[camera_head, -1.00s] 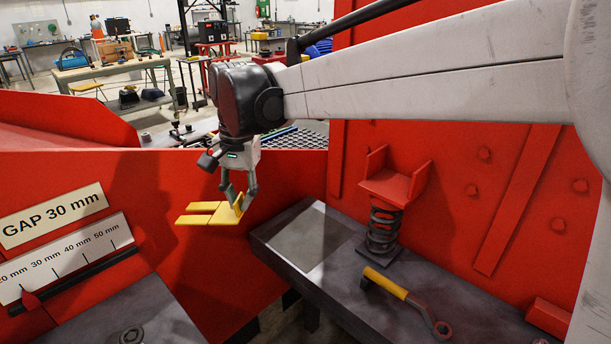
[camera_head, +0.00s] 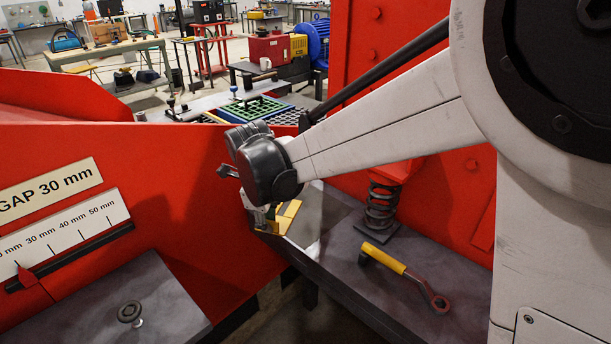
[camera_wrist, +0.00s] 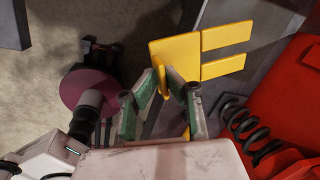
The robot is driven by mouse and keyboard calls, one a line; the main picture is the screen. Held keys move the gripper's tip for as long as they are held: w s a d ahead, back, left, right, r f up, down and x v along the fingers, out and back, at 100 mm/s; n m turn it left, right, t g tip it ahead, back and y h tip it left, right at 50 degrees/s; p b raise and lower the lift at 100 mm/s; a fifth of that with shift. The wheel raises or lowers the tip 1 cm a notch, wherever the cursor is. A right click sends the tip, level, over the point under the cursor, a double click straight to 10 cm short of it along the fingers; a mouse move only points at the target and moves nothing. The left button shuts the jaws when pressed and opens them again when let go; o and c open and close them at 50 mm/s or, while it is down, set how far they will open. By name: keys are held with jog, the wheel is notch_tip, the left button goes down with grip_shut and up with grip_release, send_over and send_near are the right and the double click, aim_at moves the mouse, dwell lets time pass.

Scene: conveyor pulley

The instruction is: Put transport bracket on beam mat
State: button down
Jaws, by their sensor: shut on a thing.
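The yellow transport bracket (camera_head: 290,214) is a forked plate with an upright part. My gripper (camera_head: 262,222) is shut on it, partly hidden by my wrist in the head view. In the wrist view, the fingers (camera_wrist: 166,82) hold the bracket (camera_wrist: 196,50) by its near end and the fork points right. The pale grey beam mat (camera_head: 328,212) lies on the left end of the dark bench, partly covered by the bracket in the head view. The bracket appears over or beside the mat's left edge; I cannot tell its height or whether it touches.
A coil spring (camera_head: 381,205) with a red cradle stands right of the mat; the spring also shows in the wrist view (camera_wrist: 240,120). A yellow-handled wrench (camera_head: 390,262) lies on the bench (camera_head: 350,285). A red wall rises behind. A gap separates the left bench (camera_head: 120,315).

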aim_at(294, 202)
jog(key=shift+w+f+m, duration=0.15)
jog(key=shift+f+m, duration=0.1)
jog(key=shift+m, duration=0.15)
jog(key=shift+t, duration=0.4)
jog(key=w, duration=0.6)
jog(key=shift+w+a+f+p, duration=0.1)
jog(key=shift+a+f+p, duration=0.25)
jog(key=shift+a+f, duration=0.05)
jog(key=w+d+f, duration=0.4)
jog(key=w, duration=0.1)
jog(key=w+d+f, duration=0.2)
jog(key=shift+w+d+f, duration=0.1)
jog(key=shift+w+d, duration=0.2)
jog(key=shift+d, duration=0.1)
jog(key=shift+f, duration=2.1)
jog(key=c, duration=1.9)
grip_release()
jog(key=shift+o, duration=0.2)
jog(key=shift+r, duration=0.1)
jog(key=v, duration=1.2)
jog(key=shift+a, duration=0.2)
